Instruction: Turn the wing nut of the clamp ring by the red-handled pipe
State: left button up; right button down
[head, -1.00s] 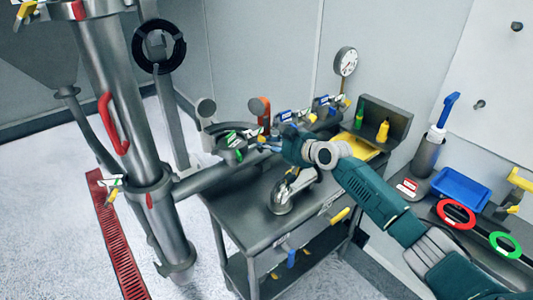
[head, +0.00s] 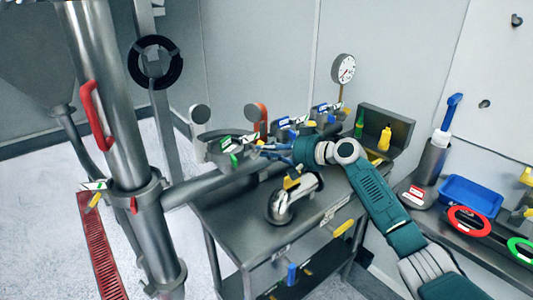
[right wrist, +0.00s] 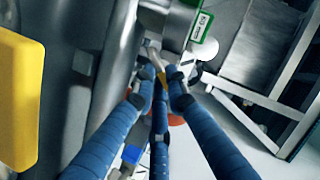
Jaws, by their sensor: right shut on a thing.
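The grey vertical pipe (head: 120,130) with a red handle (head: 97,116) stands at the left in the head view. A clamp ring (head: 150,184) sits around it. Another clamp assembly (head: 226,153) with a green-and-white tag is on the side pipe, left of my right gripper (head: 268,151). In the right wrist view, the blue fingers of the right gripper (right wrist: 160,87) are shut on a small grey metal piece, apparently a wing nut (right wrist: 152,54), beside a green-framed label (right wrist: 202,27). The fingers partly hide it. My left gripper is not in view.
A grey cart (head: 225,211) stands below the right gripper, with a shiny metal elbow (head: 283,207) on it. Behind are valves with blue handles and a dial gauge (head: 344,69). A blue tray (head: 470,194) and a red ring (head: 468,221) lie at right.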

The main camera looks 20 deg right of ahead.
dwell(0.4)
jog(key=c, duration=1.7)
grip_release()
jog(key=shift+c, duration=0.2)
jog(key=v, duration=1.2)
jog(key=shift+d, duration=0.1)
